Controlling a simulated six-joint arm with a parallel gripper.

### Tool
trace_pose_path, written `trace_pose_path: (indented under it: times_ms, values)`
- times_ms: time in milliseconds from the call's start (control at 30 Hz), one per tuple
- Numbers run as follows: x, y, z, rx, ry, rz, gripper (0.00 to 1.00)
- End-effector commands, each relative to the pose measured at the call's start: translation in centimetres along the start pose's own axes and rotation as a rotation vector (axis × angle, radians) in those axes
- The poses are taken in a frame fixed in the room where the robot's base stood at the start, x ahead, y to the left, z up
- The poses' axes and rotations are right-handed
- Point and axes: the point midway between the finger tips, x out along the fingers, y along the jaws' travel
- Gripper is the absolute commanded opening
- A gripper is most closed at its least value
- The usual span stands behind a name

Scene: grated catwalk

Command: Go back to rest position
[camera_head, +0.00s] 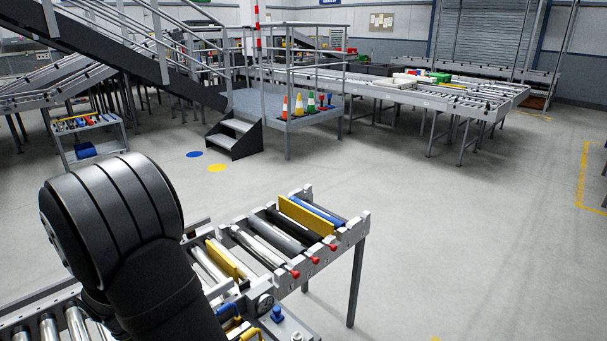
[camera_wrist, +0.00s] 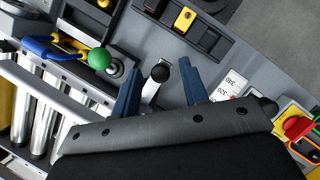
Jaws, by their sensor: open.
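My gripper (camera_wrist: 162,72) shows in the wrist view with its two blue fingers spread apart. A lever with a black ball knob (camera_wrist: 160,73) shows in the gap between the fingers; I cannot tell how far below them it is. Nothing is seen gripped. In the head view my dark arm covers the lower left and my gripper is hidden.
A green ball knob (camera_wrist: 99,58), a black switch panel with a yellow switch (camera_wrist: 185,19) and a red knob (camera_wrist: 297,127) surround the fingers. A roller conveyor (camera_head: 361,222) lies right of my arm. Open floor (camera_head: 480,220) extends beyond it.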

Motion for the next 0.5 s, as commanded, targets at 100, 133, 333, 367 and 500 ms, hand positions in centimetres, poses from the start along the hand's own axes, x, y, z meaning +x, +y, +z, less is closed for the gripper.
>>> trace_pose_path:
  times_ms: [100,133,333,367,500]
  values:
    - [0.02,-0.07,-0.10,0.015,0.001,-0.006,0.41]
    - [0.01,-0.08,-0.11,0.017,0.001,-0.006,0.41]
    - [-0.01,-0.10,-0.12,0.018,0.001,-0.007,0.41]
    - [-0.02,-0.10,-0.12,0.018,0.001,-0.007,0.41]
    - [-0.46,-0.04,-0.09,0.009,0.001,-0.003,0.41]
